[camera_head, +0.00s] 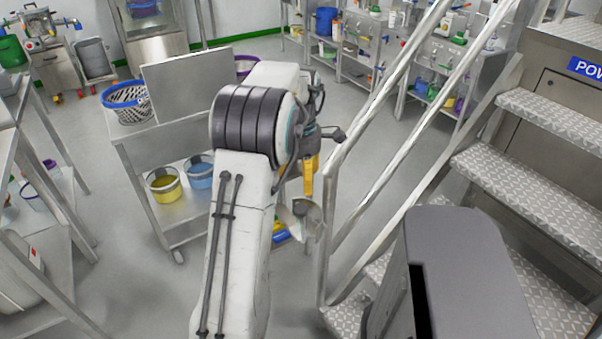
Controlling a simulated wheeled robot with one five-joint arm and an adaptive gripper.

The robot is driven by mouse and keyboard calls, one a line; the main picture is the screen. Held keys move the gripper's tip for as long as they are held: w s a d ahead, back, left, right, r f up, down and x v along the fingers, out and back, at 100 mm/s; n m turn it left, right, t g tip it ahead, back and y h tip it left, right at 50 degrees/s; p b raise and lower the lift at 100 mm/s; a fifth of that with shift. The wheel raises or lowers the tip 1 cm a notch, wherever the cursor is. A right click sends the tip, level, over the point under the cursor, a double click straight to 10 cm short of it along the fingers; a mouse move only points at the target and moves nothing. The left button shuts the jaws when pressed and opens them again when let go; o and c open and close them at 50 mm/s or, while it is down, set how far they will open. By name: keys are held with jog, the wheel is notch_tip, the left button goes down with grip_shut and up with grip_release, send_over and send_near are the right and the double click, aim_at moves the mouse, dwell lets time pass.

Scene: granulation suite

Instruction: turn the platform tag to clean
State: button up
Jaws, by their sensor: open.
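The metal platform stairs (530,165) with treaded steps and pale handrails (385,105) stand on the right. A small yellow upright piece (309,178) shows just below my gripper, beside the left handrail. I cannot tell if it is the platform tag, and no lettering on it can be read. My gripper (328,138) is dark, at the end of my white arm near the middle, and is partly hidden by the arm. It is open. I cannot see anything between its fingers, or whether it touches the yellow piece or the rail.
A steel cart (165,155) on the left holds a blue-rimmed basket (128,103), with a yellow tub (164,186) and a blue tub (199,172) below. A blue sign (585,68) is on the platform side. Shelves line the back. Grey floor (130,285) is clear at lower left.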

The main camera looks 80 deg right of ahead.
jog(key=shift+r, duration=0.6)
